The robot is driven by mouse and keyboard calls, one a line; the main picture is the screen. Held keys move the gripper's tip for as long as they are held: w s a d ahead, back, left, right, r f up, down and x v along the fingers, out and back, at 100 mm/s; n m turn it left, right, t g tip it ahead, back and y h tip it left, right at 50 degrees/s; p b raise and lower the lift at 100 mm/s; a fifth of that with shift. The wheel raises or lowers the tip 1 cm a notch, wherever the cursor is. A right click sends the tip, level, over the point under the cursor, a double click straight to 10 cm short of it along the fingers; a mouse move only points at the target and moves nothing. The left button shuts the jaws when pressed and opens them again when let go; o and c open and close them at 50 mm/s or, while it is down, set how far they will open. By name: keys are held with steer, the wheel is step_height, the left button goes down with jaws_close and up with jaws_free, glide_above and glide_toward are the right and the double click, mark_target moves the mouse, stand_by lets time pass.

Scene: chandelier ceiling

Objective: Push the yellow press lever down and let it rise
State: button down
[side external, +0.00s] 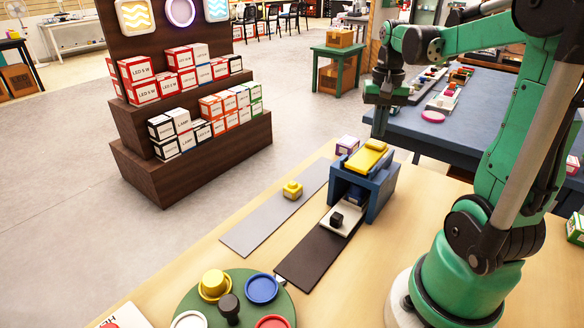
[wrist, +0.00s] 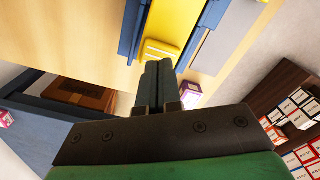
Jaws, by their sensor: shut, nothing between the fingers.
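The yellow press lever (side external: 366,158) sits on top of a blue press frame (side external: 386,186) on the wooden table in the side view. It also shows in the wrist view (wrist: 166,34), between blue walls. My gripper (side external: 380,132) is shut and empty, pointing down just behind and above the lever. In the wrist view its closed fingers (wrist: 154,72) reach toward the lever's near end. I cannot tell whether they touch it. A white plate with a black block (side external: 337,219) sits at the front of the press, partly inside it.
A dark strip (side external: 305,262) and a grey strip (side external: 262,228) lead forward on the table. A yellow piece (side external: 292,190) stands on the grey strip. A small box (side external: 347,145) stands left of the press. A green round tray (side external: 235,288) holds coloured items at the front.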

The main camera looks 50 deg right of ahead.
mark_target(375, 144)
steer(key=shift+f, duration=1)
steer(key=shift+a+f, duration=0.15)
steer(key=shift+f, duration=1.05)
steer(key=shift+d+r, duration=0.15)
steer(key=shift+r, duration=2)
steer(key=shift+d+r, duration=0.15)
steer(key=shift+r, duration=2)
steer(key=w+a+f+n+t, duration=0.1)
steer(key=a+n+t, duration=0.1)
steer(key=a+n, duration=0.2)
steer(key=w+a+f+n+t, duration=0.2)
steer(key=a+n, duration=0.2)
steer(key=a, duration=0.6)
steer(key=w+a+f+n+t, duration=0.1)
steer(key=a+n+t, duration=0.2)
steer(key=a, duration=0.5)
steer(key=shift+w+f+n, duration=0.35)
steer(key=shift+f+n, duration=0.05)
steer(key=shift+n, duration=0.1)
